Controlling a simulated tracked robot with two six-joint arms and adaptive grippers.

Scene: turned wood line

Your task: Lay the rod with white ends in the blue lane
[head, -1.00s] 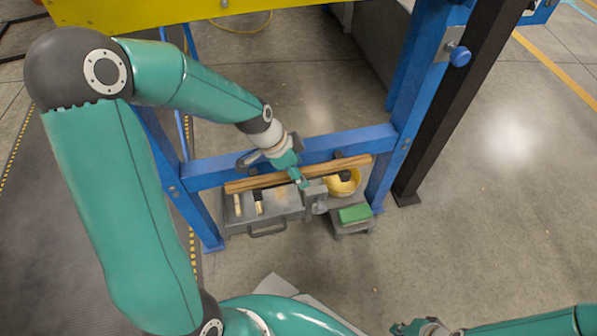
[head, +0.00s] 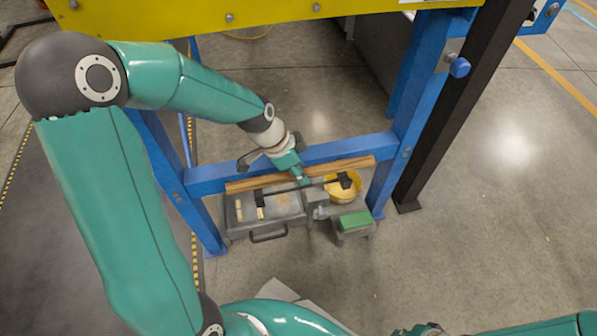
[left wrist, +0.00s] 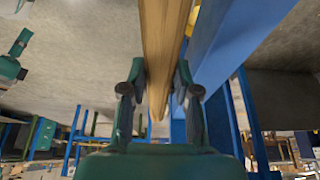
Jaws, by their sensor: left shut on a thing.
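A long brown wooden rod (head: 345,164) lies in my left gripper (head: 303,181), slightly tilted, in front of a blue crossbeam. In the left wrist view the rod (left wrist: 163,35) passes between the two fingers of my left gripper (left wrist: 160,68), which is shut on it. White ends cannot be made out on it. I cannot make out a blue lane. My right gripper (head: 420,329) is cut by the bottom edge, too small to read.
A blue frame post (head: 385,175) and the blue crossbeam (head: 210,180) stand close behind the rod. The floor at right is clear.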

